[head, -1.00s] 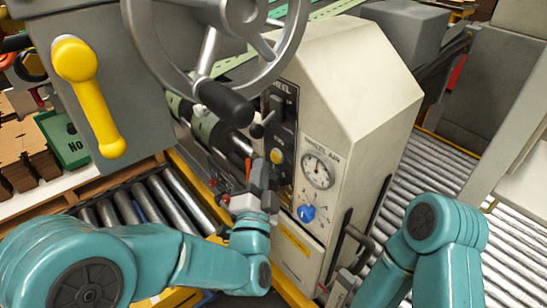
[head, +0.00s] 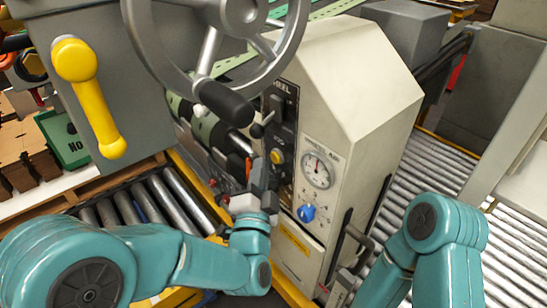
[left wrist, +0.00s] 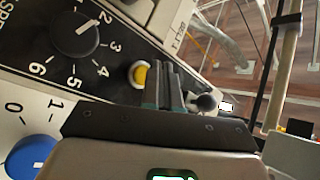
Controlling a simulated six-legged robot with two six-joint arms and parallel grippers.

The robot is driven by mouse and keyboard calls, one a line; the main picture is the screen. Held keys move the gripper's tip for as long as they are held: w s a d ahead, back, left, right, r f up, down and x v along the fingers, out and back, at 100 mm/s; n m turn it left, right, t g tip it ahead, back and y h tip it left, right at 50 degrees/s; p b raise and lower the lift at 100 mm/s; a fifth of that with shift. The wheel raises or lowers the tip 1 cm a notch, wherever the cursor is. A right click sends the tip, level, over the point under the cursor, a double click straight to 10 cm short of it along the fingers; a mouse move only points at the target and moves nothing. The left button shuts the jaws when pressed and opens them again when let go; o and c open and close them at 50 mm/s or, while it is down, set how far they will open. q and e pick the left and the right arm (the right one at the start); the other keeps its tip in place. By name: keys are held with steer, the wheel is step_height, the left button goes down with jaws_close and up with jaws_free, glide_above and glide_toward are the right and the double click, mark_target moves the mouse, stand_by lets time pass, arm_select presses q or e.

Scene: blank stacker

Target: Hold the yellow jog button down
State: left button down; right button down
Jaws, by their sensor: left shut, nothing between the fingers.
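The yellow jog button (head: 277,156) is a small round button on the black panel on the side of the cream machine. It also shows in the left wrist view (left wrist: 140,73), just left of my fingers. My left gripper (head: 262,168) is shut and empty, with its fingertips close to the panel beside the button. In the left wrist view, the closed fingers (left wrist: 171,88) overlap the button's right edge. I cannot tell whether they touch it, and the button does not look clearly pressed.
A handwheel with a black grip (head: 226,103) hangs above my left gripper. A gauge (head: 318,169) and a blue knob (head: 306,213) sit right of the panel. A numbered black dial (left wrist: 76,34) is near the button. A yellow lever (head: 90,100) stands at left.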

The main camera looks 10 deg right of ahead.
stand_by(0.4)
arm_select(q)
steer(key=shift+w+d+b, duration=0.25)
steer(key=shift+d+b, duration=0.05)
steer(key=shift+d, duration=0.05)
steer(key=shift+w+d, duration=0.3)
steer(key=shift+d, duration=0.1)
stand_by(1.9)
steer(key=shift+s+a+b, duration=0.1)
steer(key=shift+b, duration=0.2)
stand_by(1.4)
steer(key=shift+s+a+b, duration=0.35)
steer(key=shift+s+a, duration=0.05)
steer(key=shift+a, duration=0.25)
